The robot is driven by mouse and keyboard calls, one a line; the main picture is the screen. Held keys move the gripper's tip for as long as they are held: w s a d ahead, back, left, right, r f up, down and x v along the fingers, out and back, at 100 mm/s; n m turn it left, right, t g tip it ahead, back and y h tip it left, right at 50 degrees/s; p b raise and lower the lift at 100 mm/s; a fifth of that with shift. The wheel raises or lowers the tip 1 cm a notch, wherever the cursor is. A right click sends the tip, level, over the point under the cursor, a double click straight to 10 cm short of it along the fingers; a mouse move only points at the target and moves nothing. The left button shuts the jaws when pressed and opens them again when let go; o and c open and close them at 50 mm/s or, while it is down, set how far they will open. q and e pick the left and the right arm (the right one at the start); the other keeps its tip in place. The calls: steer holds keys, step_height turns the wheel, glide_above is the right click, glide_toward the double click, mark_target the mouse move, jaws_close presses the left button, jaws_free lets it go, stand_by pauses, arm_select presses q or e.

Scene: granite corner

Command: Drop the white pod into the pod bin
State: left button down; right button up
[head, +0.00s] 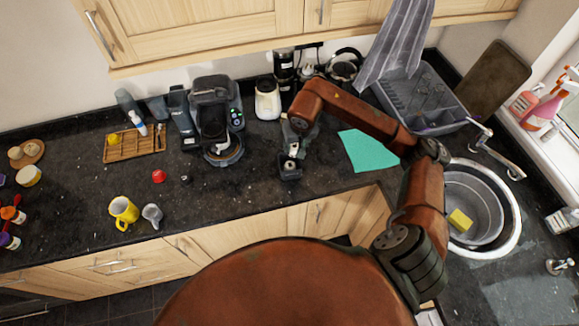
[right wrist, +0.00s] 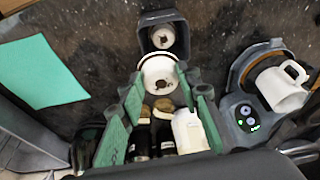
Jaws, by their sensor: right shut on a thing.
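The white pod (right wrist: 160,82), a pale round disc with a brown spot, is between the fingertips of my right gripper (right wrist: 160,78) in the right wrist view. The gripper is shut on it. The pod bin (right wrist: 146,40), a dark grey square container, is just beyond the fingertips, with a pale round thing inside. In the head view the pod bin (head: 290,175) stands on the black counter, with my right gripper (head: 294,148) right beside or above its back edge; the exact height is hard to tell. My left gripper is not in view.
A teal cloth (head: 368,150) lies to the right. A red pod-like thing (head: 158,176), a yellow mug (head: 123,213) and the sink (head: 508,215) stand farther off.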

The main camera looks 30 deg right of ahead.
mark_target(295, 152)
steer(key=shift+f+b, duration=0.3)
steer(key=shift+f, duration=1.35)
steer(key=o, duration=0.9)
steer(key=shift+o, duration=0.2)
steer(key=shift+r, duration=0.1)
steer(key=shift+r, duration=0.2)
steer(key=v, duration=1.1)
steer(key=shift+r, duration=0.25)
steer(key=shift+s+a, duration=0.1)
steer(key=shift+s, duration=0.05)
